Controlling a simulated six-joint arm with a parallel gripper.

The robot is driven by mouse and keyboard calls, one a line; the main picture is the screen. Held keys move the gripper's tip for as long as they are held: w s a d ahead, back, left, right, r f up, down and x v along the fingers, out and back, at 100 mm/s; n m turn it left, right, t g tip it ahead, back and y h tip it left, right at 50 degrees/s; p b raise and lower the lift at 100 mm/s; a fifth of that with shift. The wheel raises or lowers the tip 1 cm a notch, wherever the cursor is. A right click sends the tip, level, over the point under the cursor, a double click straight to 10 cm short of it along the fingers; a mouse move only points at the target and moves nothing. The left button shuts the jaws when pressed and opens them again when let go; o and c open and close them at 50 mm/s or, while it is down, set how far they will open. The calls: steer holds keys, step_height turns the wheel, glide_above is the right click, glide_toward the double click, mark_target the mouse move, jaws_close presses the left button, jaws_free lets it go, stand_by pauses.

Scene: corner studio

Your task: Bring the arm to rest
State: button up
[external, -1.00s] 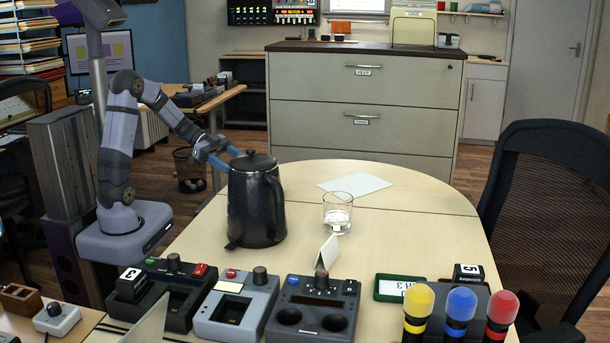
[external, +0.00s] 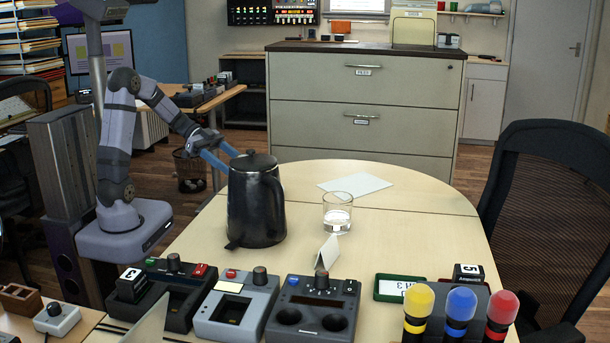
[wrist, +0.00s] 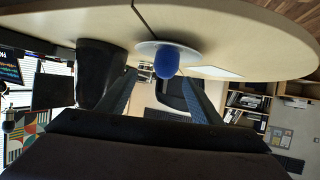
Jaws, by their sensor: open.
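My arm rises from its base at the left of the table in the external view. My gripper (external: 229,160) is at the far left side of the dark kettle (external: 257,203), with its blue fingers apart and nothing seen between them. The kettle stands upright on the table. In the wrist view my gripper (wrist: 168,88) shows its two fingers spread. The kettle (wrist: 98,68) appears there to the left, beside the left finger. I cannot tell whether finger and kettle touch.
A glass (external: 338,212) stands right of the kettle, near a white sheet (external: 354,185). Control boxes (external: 236,305) and colored-top microphones (external: 460,312) line the table's near side. A black chair (external: 545,200) is at the right. The table (external: 400,235) is clear between glass and right edge.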

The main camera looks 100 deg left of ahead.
steer(key=d+r+n+g+h+p, duration=0.25)
steer(key=d+g+p, duration=0.8)
steer(key=d, duration=0.75)
steer(key=s+d+r+n+g+y+p, duration=0.1)
steer(key=d+r+y+p, duration=0.6)
steer(key=p, duration=0.8)
steer(key=shift+s+d+r+g+p, duration=0.4)
steer(key=shift+s+d+r, duration=0.3)
steer(key=shift+s, duration=0.35)
